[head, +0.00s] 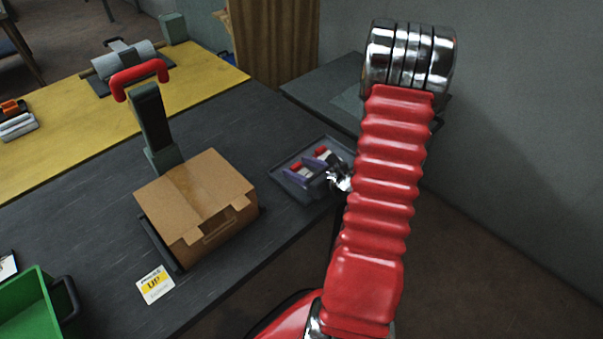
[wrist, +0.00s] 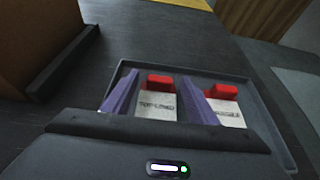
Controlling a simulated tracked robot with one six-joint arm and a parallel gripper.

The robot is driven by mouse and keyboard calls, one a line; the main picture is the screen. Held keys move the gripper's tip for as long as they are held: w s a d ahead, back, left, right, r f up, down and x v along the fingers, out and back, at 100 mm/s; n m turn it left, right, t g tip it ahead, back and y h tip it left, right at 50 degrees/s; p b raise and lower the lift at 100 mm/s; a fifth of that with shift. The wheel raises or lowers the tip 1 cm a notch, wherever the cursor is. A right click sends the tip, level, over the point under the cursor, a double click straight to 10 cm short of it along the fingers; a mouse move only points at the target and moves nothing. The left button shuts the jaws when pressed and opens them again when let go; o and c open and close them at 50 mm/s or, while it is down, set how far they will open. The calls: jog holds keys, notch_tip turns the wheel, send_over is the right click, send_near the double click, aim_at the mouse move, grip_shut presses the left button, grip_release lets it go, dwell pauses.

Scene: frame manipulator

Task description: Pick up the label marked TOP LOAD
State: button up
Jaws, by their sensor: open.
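The TOP LOAD label (wrist: 156,105) is a white card with a red block along its far end, in the wrist view. It lies at the left in a grey tray (wrist: 262,112), which also shows in the head view (head: 283,183). My gripper (wrist: 161,84) is open and empty, with one purple finger on each side of the TOP LOAD label. Whether the fingers touch it cannot be told. In the head view my gripper (head: 307,165) is over the tray and partly covers the labels.
A second red-ended label, apparently FRAGILE (wrist: 228,112), lies just right of my right finger. A cardboard box (head: 200,200) stands left of the tray. An UP label (head: 155,286) and a green bin (head: 28,312) are at the front left. The dark bench between box and tray is clear.

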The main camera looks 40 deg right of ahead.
aim_at(300, 173)
jog(key=c, duration=1.1)
jog(key=shift+r, duration=0.1)
jog(key=shift+r, duration=4.95)
